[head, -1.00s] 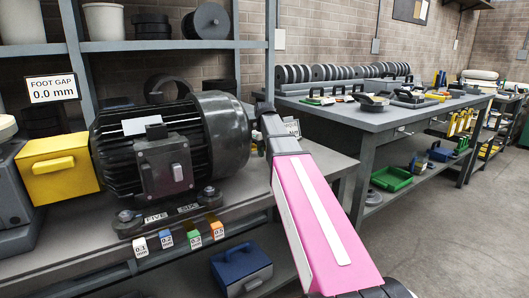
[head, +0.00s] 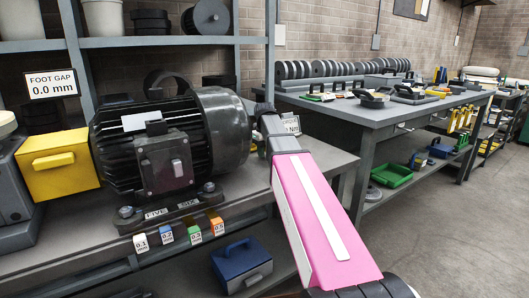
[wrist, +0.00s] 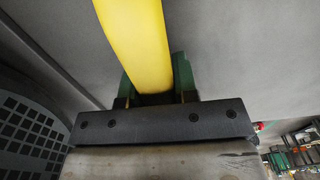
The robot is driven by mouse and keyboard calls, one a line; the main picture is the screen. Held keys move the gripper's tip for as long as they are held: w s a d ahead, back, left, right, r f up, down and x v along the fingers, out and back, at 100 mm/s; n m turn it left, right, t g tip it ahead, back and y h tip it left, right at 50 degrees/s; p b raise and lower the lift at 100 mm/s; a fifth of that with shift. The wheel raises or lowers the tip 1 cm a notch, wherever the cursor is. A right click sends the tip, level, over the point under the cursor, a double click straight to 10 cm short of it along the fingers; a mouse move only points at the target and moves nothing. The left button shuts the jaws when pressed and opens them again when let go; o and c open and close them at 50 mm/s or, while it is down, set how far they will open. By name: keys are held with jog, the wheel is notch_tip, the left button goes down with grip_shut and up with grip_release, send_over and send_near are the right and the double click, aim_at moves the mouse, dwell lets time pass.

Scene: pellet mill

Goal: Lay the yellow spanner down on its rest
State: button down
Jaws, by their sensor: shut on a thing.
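The yellow spanner (wrist: 138,38) shows in the wrist view as a smooth yellow bar running up out of the frame. My gripper (wrist: 155,86) is shut on it, with a green finger on each side. The spanner's far end is outside the wrist view. In the head view my pink arm reaches to the right end of the motor (head: 170,145), and the gripper and spanner are hidden there. I cannot make out the spanner's rest in either view.
The motor sits on a grey bench with a yellow box (head: 58,165) at its left and small coloured tags (head: 194,234) along the bench front. A blue box (head: 242,266) is on the shelf below. A second bench (head: 385,118) with tools stands behind at right. Floor at right is clear.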

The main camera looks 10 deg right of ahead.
jog(key=shift+f, duration=0.3)
jog(key=shift+c, duration=1.2)
grip_release()
jog(key=shift+r, duration=4.5)
